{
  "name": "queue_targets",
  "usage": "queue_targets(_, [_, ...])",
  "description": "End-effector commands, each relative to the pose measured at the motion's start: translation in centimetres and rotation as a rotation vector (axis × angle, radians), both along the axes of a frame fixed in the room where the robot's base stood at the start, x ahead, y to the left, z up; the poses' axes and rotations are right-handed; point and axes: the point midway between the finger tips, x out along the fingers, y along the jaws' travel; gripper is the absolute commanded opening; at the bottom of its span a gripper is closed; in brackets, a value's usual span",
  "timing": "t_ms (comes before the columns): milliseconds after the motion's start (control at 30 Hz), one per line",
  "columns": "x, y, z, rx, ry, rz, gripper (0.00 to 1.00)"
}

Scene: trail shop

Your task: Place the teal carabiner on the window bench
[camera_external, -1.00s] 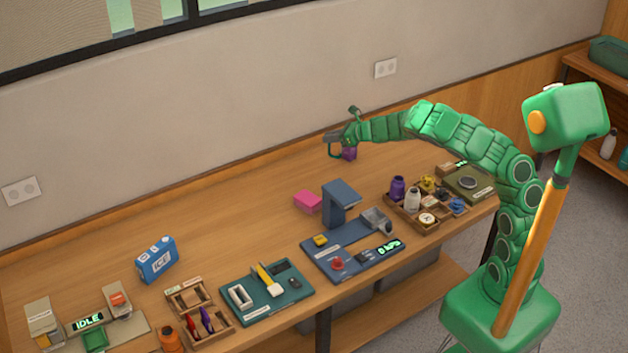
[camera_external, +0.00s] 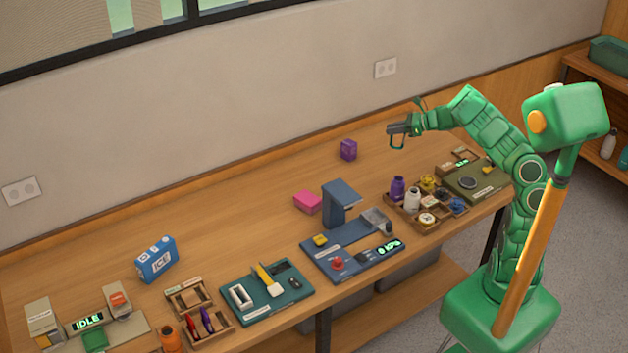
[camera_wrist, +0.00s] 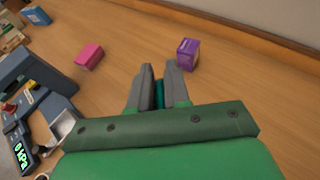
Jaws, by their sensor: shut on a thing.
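My gripper (camera_external: 392,130) is above the far right part of the wooden bench (camera_external: 240,205), which runs along the wall below the window. In the wrist view the grey fingers (camera_wrist: 159,68) are close together with a narrow teal piece, the teal carabiner (camera_wrist: 159,95), between them. Most of the carabiner is hidden by the fingers there. In the external view a small dark loop hangs below the fingers, clear of the bench top.
A purple box (camera_external: 348,150) and a pink box (camera_external: 307,202) stand on the bench. A blue pressure device (camera_external: 350,245), a compartment tray with bottles (camera_external: 407,212) and an olive device (camera_external: 474,184) line the front right. The back strip left of the purple box is clear.

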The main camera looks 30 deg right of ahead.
Motion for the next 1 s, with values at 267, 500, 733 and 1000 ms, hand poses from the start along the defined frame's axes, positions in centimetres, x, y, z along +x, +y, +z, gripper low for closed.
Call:
queue_targets(267, [-4.0,-5.0,1.0,0.000,-0.002,0.020,0.00])
queue_targets(500, [-6.5,-7.4,1.6,0.000,-0.001,0.033,0.00])
queue_targets(733, [-6.9,-8.1,1.6,0.002,-0.001,0.037,0.00])
queue_targets(1000, [-4.4,-8.6,0.5,0.004,-0.002,0.039,0.00])
